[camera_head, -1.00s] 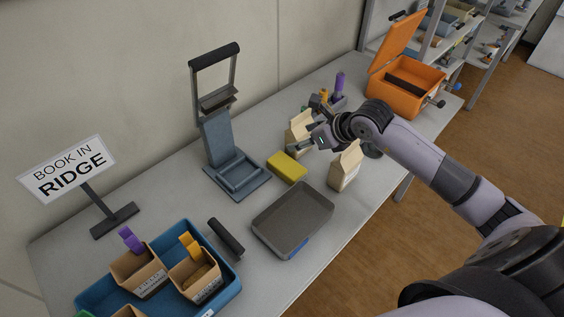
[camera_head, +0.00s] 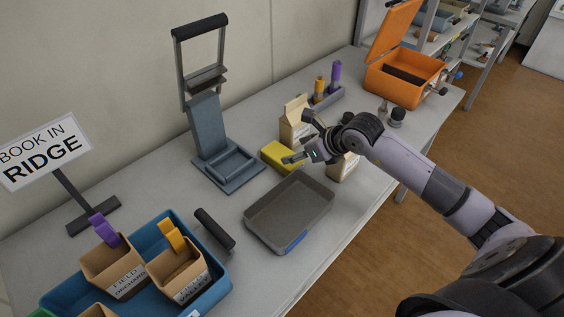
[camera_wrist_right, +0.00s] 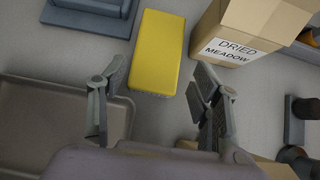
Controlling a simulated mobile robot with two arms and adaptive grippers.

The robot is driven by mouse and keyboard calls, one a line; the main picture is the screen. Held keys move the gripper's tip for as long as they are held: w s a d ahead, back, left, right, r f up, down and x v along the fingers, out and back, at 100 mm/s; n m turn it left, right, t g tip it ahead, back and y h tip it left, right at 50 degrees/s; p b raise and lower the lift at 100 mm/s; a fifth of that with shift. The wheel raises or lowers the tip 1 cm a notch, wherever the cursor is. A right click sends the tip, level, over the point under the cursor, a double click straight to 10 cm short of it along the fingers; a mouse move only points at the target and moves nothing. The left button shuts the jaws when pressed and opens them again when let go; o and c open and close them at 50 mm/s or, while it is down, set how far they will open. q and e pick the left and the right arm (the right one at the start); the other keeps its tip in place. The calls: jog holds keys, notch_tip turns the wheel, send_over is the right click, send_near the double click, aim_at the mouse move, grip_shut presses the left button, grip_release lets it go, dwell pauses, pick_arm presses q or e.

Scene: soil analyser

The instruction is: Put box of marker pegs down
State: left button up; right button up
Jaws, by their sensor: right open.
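A small grey box of marker pegs (camera_head: 327,101) stands on the table toward the back. An orange peg (camera_head: 319,88) and a purple peg (camera_head: 335,75) stick up from it. My right gripper (camera_head: 292,158) is open and empty, apart from the peg box and nearer the front. It is close to a yellow block (camera_head: 279,156). In the right wrist view the open fingers (camera_wrist_right: 158,105) are spread, with the yellow block (camera_wrist_right: 158,50) beyond and between them. My left gripper is not in view.
A grey tray (camera_head: 262,235) lies in front. A paper bag (camera_head: 292,125) marked "DRIED MEADOW" (camera_wrist_right: 240,40) stands beside the block; another bag (camera_head: 345,167) is partly hidden by my gripper. A blue press stand (camera_head: 212,140) is left, an orange case (camera_head: 405,85) right.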

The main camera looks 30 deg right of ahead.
aim_at(283, 155)
jog(key=p+x, duration=0.1)
jog(key=x, duration=0.5)
jog(key=shift+w+a+f, duration=0.1)
jog(key=shift+w+a, duration=0.15)
jog(key=shift+w, duration=0.1)
jog(key=shift+c, duration=0.5)
jog(key=c, duration=0.9)
